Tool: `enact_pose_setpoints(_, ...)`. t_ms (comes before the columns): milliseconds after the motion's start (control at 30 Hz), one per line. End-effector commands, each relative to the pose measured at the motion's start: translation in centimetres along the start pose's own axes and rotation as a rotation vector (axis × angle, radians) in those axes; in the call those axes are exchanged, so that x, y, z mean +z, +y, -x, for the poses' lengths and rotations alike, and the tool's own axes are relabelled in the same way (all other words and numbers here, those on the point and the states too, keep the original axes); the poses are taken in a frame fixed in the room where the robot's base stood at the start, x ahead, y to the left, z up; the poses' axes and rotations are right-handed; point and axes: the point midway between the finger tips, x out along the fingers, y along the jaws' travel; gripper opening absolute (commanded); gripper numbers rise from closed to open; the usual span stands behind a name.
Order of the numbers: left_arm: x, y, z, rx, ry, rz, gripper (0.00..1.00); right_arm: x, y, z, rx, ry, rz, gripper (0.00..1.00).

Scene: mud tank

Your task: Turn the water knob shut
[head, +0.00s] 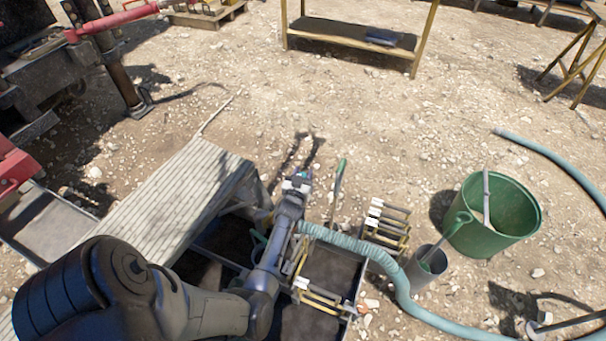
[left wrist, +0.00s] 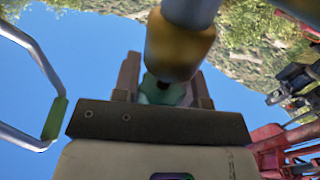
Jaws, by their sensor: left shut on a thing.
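My left gripper (head: 297,182) is at the end of my arm, above the mud tank (head: 335,272) at its far edge beside the plank deck. In the left wrist view its two dark fingers (left wrist: 162,88) are closed around a small teal part, which I take to be the water knob (left wrist: 158,93). A yellow-brass fitting on a grey pipe (left wrist: 180,45) stands just in front of the knob and covers part of it. In the head view the knob is hidden by my gripper and wrist. My right gripper is not in view.
A teal hose (head: 375,252) runs right from the tank. A green barrel (head: 492,216) and a grey bucket (head: 427,268) stand at the right. The plank deck (head: 165,205) lies left of my arm. Bare stony ground is open beyond, before a wooden table (head: 350,32).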

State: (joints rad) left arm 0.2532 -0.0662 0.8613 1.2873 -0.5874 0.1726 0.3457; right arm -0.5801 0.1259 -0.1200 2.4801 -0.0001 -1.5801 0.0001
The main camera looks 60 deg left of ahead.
Motion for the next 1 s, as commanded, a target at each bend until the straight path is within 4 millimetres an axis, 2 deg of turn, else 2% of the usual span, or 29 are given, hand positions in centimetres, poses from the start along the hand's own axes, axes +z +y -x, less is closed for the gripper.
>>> enact_pose_setpoints(200,-0.4,0.1,-0.1,0.099,0.0,-0.004,0.16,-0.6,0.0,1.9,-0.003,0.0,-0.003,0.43)
enact_pose_setpoints(600,0.0,0.2,0.0,0.126,-0.001,0.0,0.16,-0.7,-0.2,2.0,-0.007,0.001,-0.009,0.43)
enact_pose_setpoints(633,0.0,0.2,0.0,0.126,-0.001,0.0,0.42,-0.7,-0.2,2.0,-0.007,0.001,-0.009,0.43)
enact_pose_setpoints(867,0.0,0.2,0.0,0.125,-0.001,0.0,0.64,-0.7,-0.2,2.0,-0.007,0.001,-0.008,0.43)
enact_pose_setpoints(1000,0.0,0.2,0.0,0.125,-0.001,0.0,0.65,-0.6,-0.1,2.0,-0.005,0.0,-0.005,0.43)
